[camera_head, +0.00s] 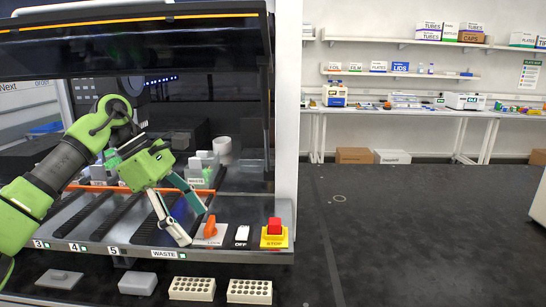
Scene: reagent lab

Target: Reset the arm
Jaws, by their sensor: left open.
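My left arm comes in from the left, and its green gripper (196,226) hangs in front of the open bay of the large analyser machine (130,20). The jaws are spread and nothing shows between them. One fingertip is low near the WASTE label, the other is further right above the orange knob. From this view I cannot tell whether the fingers touch the machine. My right gripper does not show.
The machine's front edge carries an orange knob (210,227), an OFF switch (242,234) and a red stop button (274,228). Tube racks (192,288) lie below.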

